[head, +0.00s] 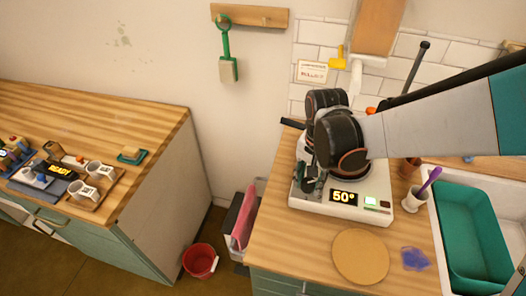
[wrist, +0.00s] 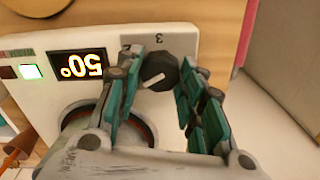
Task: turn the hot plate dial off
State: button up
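The white hot plate (head: 350,211) stands on the wooden counter at the right in the head view. Its display (head: 344,198) reads 50°, and a green light (head: 371,202) glows beside it. In the wrist view the display (wrist: 82,66) appears upside down. The black dial (wrist: 158,72) with a pale pointer mark sits at the hot plate's corner, with a printed 3 beside it. My gripper (wrist: 162,76) is open, with one finger on each side of the dial; a gap shows on the right side. In the head view my gripper (head: 312,186) covers the dial.
A round wooden board (head: 360,257) and a blue-purple patch (head: 415,259) lie in front of the hot plate. A cup with a purple tool (head: 412,202) and a sink with a teal basin (head: 470,235) are to the right. A red bucket (head: 200,261) stands on the floor.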

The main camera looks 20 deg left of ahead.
jog(key=shift+n, duration=0.5)
jog(key=n, duration=0.5)
jog(key=shift+s+a+n+b, duration=0.1)
jog(key=shift+s+n+b, duration=0.2)
jog(key=shift+n, duration=0.1)
jog(key=n, duration=0.5)
jog(key=shift+r, duration=0.1)
jog(key=shift+n, duration=0.3)
jog(key=shift+w, duration=0.1)
jog(key=o, duration=0.8)
jog(key=shift+c, duration=0.2)
jog(key=o, duration=0.3)
jog(key=shift+w, duration=0.15)
